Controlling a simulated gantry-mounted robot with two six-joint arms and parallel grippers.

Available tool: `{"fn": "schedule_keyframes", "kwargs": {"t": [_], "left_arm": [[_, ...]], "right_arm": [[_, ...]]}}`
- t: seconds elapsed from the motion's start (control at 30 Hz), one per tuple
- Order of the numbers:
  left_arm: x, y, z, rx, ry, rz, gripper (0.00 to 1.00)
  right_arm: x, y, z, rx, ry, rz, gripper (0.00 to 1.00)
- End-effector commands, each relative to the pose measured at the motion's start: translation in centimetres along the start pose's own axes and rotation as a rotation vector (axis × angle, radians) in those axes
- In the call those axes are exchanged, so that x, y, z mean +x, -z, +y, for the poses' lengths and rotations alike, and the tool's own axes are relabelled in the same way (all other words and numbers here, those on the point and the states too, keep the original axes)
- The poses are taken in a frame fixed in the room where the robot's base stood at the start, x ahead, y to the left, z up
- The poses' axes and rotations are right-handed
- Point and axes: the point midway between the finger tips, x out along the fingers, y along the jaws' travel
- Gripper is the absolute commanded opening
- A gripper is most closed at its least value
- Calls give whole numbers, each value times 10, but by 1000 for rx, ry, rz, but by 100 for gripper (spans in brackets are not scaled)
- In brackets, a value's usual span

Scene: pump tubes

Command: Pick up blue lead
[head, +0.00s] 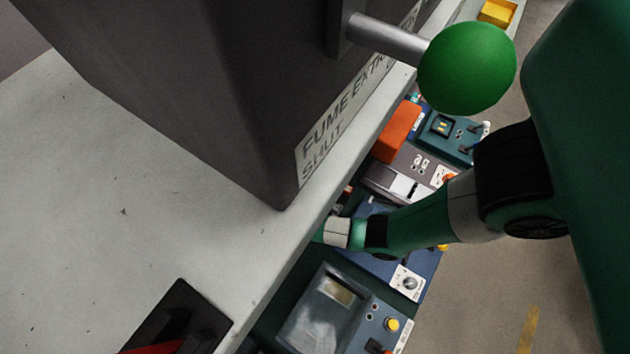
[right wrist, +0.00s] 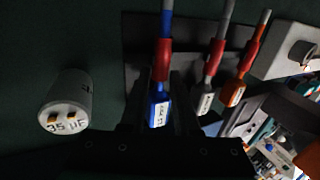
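In the right wrist view the blue lead (right wrist: 159,106) has a grey cable, a red sleeve and a white label on its blue end. It hangs between the two dark fingers of my right gripper (right wrist: 165,90), with a finger close on each side. I cannot tell if the fingers touch it. A grey lead (right wrist: 212,72) and an orange lead (right wrist: 241,80) hang to its right, outside the fingers. In the head view my green right arm reaches down past the counter edge; its gripper and the blue lead are hidden there. My left gripper is not in view.
A capacitor-like cylinder marked 35 UF (right wrist: 65,103) is left of the gripper. A pale block (right wrist: 289,49) is at upper right. The head view shows a dark fume hood (head: 200,90), a green ball knob (head: 466,68) and a lower bench with instruments (head: 345,310).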

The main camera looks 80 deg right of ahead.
Motion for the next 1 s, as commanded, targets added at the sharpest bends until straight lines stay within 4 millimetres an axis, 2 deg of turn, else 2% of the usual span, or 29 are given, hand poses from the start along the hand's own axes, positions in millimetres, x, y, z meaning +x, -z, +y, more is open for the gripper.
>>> {"fn": "schedule_keyframes", "kwargs": {"t": [0.03, 0.13, 0.17, 0.67, 0.77, 0.9, 1.0], "left_arm": [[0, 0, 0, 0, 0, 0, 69], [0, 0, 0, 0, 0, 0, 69], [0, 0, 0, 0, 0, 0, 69], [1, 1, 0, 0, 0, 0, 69], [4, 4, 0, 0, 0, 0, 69], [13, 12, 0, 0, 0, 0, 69], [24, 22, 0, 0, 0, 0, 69]], "right_arm": [[0, 0, 0, 0, 0, 0, 19], [0, 0, 0, 0, 0, 0, 1], [0, 0, 0, 0, 0, 0, 0], [-3, 0, -1, 0, 0, 0, 0], [-10, -1, -4, 1, 0, -1, 0], [-32, -1, -13, 2, 0, -3, 0], [-56, 15, -16, -3, 0, -4, 0]]}}
